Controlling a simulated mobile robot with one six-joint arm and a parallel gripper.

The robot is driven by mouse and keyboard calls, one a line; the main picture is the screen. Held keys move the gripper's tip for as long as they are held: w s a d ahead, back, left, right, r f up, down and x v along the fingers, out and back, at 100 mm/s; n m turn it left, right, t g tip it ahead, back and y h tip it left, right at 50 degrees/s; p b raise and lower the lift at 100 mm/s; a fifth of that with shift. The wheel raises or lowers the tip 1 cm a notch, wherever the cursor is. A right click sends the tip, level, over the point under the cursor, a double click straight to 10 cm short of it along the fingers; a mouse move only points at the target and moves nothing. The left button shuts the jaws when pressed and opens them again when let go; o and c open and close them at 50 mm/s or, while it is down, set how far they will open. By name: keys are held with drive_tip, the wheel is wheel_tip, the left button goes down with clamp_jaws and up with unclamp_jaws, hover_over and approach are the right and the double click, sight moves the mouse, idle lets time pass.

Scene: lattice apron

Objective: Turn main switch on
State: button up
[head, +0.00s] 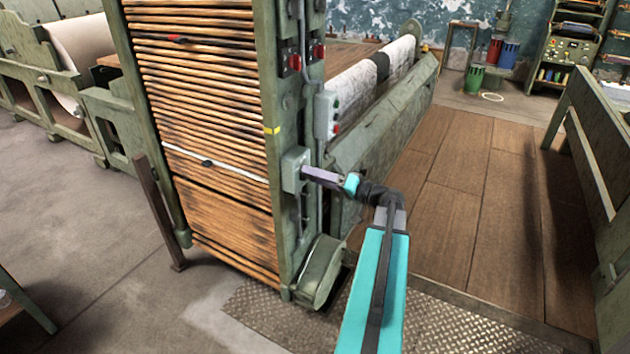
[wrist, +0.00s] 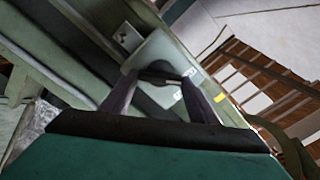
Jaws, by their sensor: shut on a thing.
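The main switch (head: 293,171) appears to be a grey-green box on the side of the green machine post. In the wrist view the switch box (wrist: 160,52) lies just beyond the fingertips. My gripper (head: 307,172) reaches it from the right at the end of my teal arm. In the wrist view my gripper (wrist: 158,80) has a finger on each side of a dark switch handle (wrist: 158,75) with a pale end, and is shut on it. The fingers partly hide the handle. I cannot tell its on or off position.
A button box (head: 327,115) with green and red buttons sits above the switch, with red switches (head: 295,62) higher up. A motor-like housing (head: 320,272) stands below. Wooden slats (head: 205,110) fill the frame at left. The wooden floor (head: 450,200) at right is clear.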

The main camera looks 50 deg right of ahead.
drive_tip(key=shift+f+m+p, duration=0.2)
drive_tip(key=shift+m+p, duration=0.15)
drive_tip(key=shift+m, duration=3.35)
drive_tip(key=o, duration=1)
drive_tip(key=shift+o, duration=0.2)
drive_tip(key=b+v, duration=0.1)
drive_tip(key=v, duration=1.3)
drive_tip(key=shift+w, duration=0.1)
